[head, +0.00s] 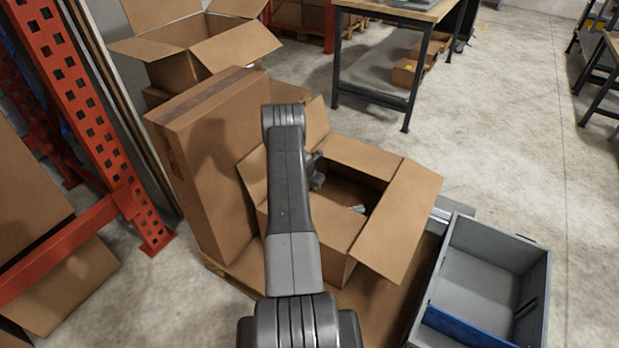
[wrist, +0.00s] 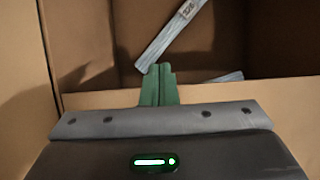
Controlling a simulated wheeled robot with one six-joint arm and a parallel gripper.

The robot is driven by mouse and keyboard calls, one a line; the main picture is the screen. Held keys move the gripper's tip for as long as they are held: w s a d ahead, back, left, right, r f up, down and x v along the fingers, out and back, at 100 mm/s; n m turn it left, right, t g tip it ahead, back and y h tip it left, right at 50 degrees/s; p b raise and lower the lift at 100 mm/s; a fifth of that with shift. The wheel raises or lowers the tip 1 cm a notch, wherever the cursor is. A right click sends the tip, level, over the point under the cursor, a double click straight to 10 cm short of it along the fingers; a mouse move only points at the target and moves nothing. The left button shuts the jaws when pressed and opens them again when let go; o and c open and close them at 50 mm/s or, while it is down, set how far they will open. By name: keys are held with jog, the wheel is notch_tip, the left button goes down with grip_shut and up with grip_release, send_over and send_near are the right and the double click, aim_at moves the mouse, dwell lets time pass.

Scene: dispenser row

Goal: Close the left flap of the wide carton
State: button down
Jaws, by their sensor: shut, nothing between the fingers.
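The wide carton (head: 346,268) is brown and stands open in the middle of the head view. Its left flap (head: 253,174) sticks up and leans outward, partly hidden behind my arm. The right flap (head: 402,222) hangs open outward. My gripper (head: 317,172) is over the carton's opening, right of the left flap, partly hidden by my arm. In the wrist view its green fingers (wrist: 158,86) are together and empty, with the carton's inside behind them. I cannot tell whether they touch the carton.
A tall closed carton (head: 205,150) stands close on the left. Another open carton (head: 185,55) is behind it. A grey bin (head: 480,280) is at the right. Strips (wrist: 172,35) lie inside the wide carton. An orange rack (head: 110,150) is at far left; floor is free at right.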

jog(key=v, duration=1.2)
jog(key=shift+r, duration=0.2)
jog(key=shift+s+a, duration=0.1)
jog(key=x, duration=1.3)
jog(key=shift+f, duration=0.35)
jog(key=shift+r, duration=0.1)
